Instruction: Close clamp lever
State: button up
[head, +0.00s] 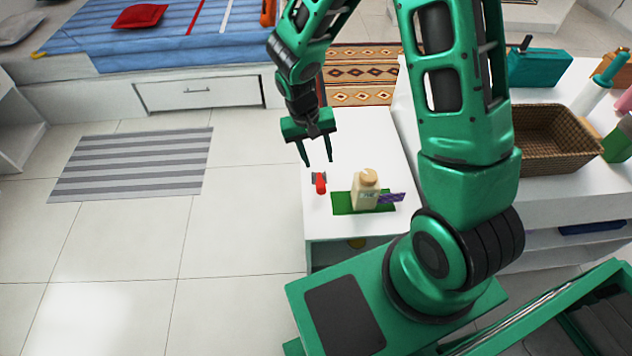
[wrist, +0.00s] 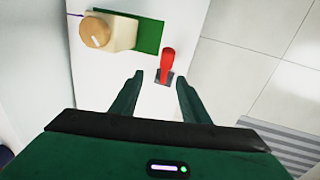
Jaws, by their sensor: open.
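The clamp lever is red (head: 320,183) and sits on a small dark base near the left edge of a white tabletop (head: 352,136). It also shows in the wrist view (wrist: 168,62), where its red handle stands up from the dark base (wrist: 164,78). My gripper (head: 317,164) is open and empty, pointing down just above and behind the lever in the head view. In the wrist view its fingertips (wrist: 160,78) are spread to either side of the lever's base, apart from it. Contact with the lever is not visible.
A wicker basket (head: 550,160) stands on the right-hand shelf unit. Open floor lies left of the table.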

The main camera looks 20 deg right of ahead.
aim_at(320, 183)
jog(key=f, duration=1.2)
jog(key=shift+s+d, duration=0.2)
jog(key=shift+d, duration=0.1)
